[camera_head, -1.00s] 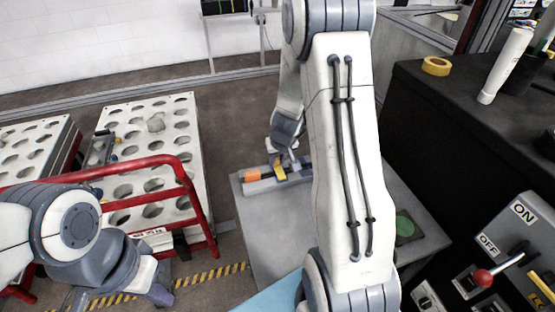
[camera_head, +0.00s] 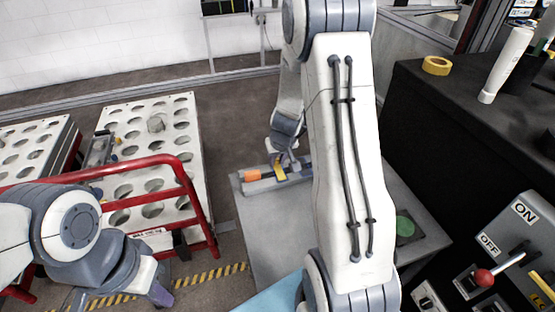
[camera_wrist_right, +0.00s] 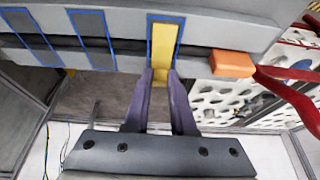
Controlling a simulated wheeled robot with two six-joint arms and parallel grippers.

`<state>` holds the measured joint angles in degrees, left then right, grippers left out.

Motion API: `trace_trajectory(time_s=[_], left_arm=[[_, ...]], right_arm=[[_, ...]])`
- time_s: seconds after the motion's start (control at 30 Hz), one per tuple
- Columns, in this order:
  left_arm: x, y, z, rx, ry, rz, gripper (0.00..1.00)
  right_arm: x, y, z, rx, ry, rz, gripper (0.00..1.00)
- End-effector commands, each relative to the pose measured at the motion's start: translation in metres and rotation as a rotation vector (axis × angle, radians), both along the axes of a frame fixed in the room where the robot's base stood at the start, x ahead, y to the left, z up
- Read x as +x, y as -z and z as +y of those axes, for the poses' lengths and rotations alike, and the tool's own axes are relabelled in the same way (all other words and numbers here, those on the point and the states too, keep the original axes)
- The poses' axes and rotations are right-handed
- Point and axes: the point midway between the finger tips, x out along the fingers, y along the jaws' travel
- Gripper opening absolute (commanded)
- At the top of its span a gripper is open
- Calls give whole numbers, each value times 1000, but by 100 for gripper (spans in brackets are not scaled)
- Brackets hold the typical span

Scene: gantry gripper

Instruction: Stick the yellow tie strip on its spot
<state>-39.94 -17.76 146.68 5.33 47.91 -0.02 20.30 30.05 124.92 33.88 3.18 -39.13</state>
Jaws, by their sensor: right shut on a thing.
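The yellow tie strip (camera_head: 280,172) is at the grey bar on the grey table in the head view. In the right wrist view the strip (camera_wrist_right: 163,42) lies over a blue-outlined spot (camera_wrist_right: 150,27) on the bar, its long sides roughly along the outline. I cannot tell if it is stuck down. My right gripper (camera_wrist_right: 161,76) is shut on the strip's near end, which shows between its fingers. In the head view its fingertips (camera_head: 282,160) are small and partly hidden. My left gripper (camera_head: 155,293) is low at the left, away from the strip; its jaw opening is unclear.
Two more blue-outlined dark spots (camera_wrist_right: 92,38) (camera_wrist_right: 30,30) are on the bar. An orange block (camera_wrist_right: 232,63) sits on the bar beside the strip. A red rail (camera_head: 110,173) stands before a white perforated rack (camera_head: 185,102). The grey table's front (camera_head: 265,235) is clear.

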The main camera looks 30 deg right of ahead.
Motion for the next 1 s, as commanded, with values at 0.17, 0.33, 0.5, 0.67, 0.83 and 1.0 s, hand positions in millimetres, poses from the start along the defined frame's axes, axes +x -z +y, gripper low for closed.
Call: trace_trajectory(time_s=[0.17,0.33,0.5,0.67,0.83,1.0], left_arm=[[0,4,0,0,0,0,0],[0,3,0,0,0,0,0],[0,3,0,0,0,0,0],[0,3,0,0,0,0,0],[0,3,0,0,0,0,0],[0,3,0,0,0,0,0]], right_arm=[[0,3,0,0,0,0,0],[0,2,0,0,0,0,0],[0,2,0,0,0,0,35],[0,2,0,0,0,0,58],[0,3,0,0,0,0,70],[0,3,0,0,0,0,88]])
